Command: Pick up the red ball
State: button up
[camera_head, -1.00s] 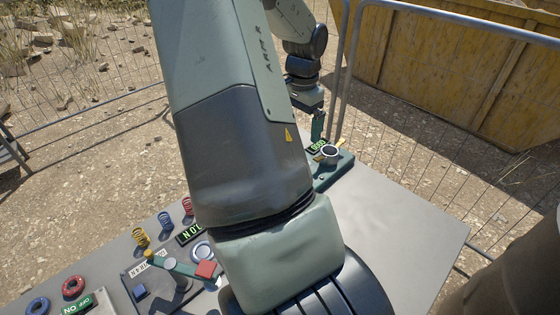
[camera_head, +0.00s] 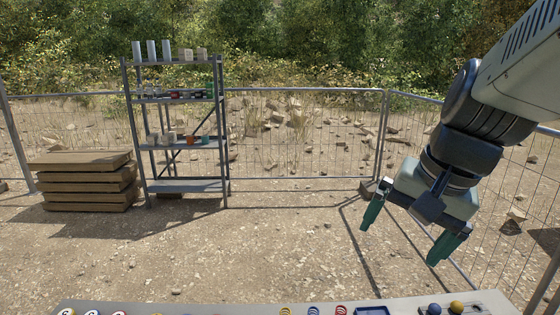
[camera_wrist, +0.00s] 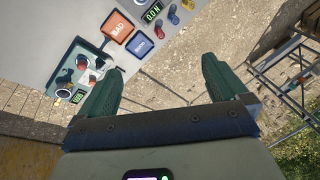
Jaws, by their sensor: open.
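I cannot make out a red ball for certain in either view. In the head view, a blue ball (camera_head: 434,309) and an orange-yellow ball (camera_head: 457,306) sit at the table's (camera_head: 400,306) edge, cut off by the bottom of the picture. In the wrist view, a small red piece (camera_wrist: 82,61) stands at a green fixture (camera_wrist: 72,82) on the table (camera_wrist: 40,35); its shape is too small to tell. My gripper (camera_head: 402,240) is open and empty, above and beyond the table edge at the right. Its spread green fingers also show in the wrist view (camera_wrist: 160,68).
An orange panel (camera_wrist: 117,27) and a blue panel (camera_wrist: 139,44) lie on the table. Several coloured springs line its edge. A metal shelf (camera_head: 183,187) with small items and a plank stack (camera_head: 85,182) stand beyond. Wire fencing (camera_head: 300,135) encloses the open ground.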

jog(key=s+a+r+n, duration=0.1)
jog(key=s+a+n, duration=0.1)
jog(key=s, duration=0.1)
jog(key=s+a+r+n+t+h, duration=0.1)
jog(key=s+a+n, duration=0.1)
jog(key=s+a, duration=0.1)
jog(key=s+a+r+n+t, duration=0.1)
jog(key=s+a+n, duration=0.1)
jog(key=s, duration=0.1)
jog(key=shift+s+a+r+n, duration=0.1)
jog(key=shift+a+r+n, duration=0.2)
jog(key=shift+a, duration=0.1)
jog(key=shift+c, duration=0.2)
jog(key=shift+s+a+h, duration=0.1)
jog(key=shift+s+h, duration=0.1)
jog(key=shift+h, duration=0.1)
jog(key=shift+c, duration=1.2)
jog(key=c, duration=0.3)
jog(key=shift+c, duration=0.2)
